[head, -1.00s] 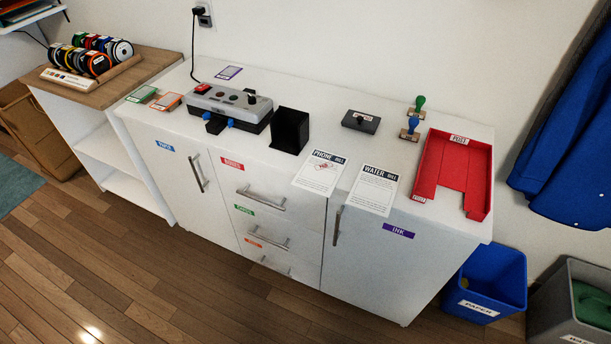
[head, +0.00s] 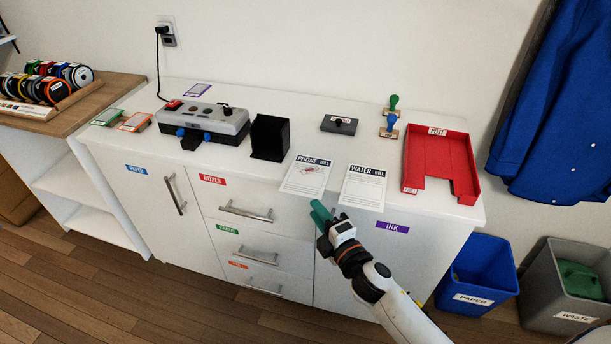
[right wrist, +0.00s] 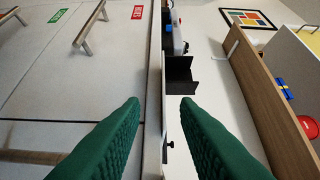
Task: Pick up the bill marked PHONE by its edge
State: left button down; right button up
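The PHONE bill (head: 306,177), a white sheet with a dark header and a red mark, lies flat on the white cabinet top at its front edge. The WATER bill (head: 362,188) lies just right of it. My right gripper (head: 321,214) is in front of the cabinet, just below the PHONE bill's front edge and apart from it. I cannot make out the bill in that view. My left gripper is not in view.
On the cabinet top are a black holder (head: 269,138), a grey device (head: 204,122), a dark stamp pad (head: 339,124), two stamps and a red tray (head: 440,160). Drawer handles (head: 246,214) stick out in front. Blue (head: 478,275) and grey bins stand at the right.

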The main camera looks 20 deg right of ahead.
aim_at(305, 194)
jog(key=w, duration=0.4)
jog(key=w+a, duration=0.1)
jog(key=w, duration=0.1)
jog(key=shift+w+a+r, duration=0.1)
jog(key=shift+w+r, duration=0.1)
jog(key=shift+w, duration=0.1)
grip_shut()
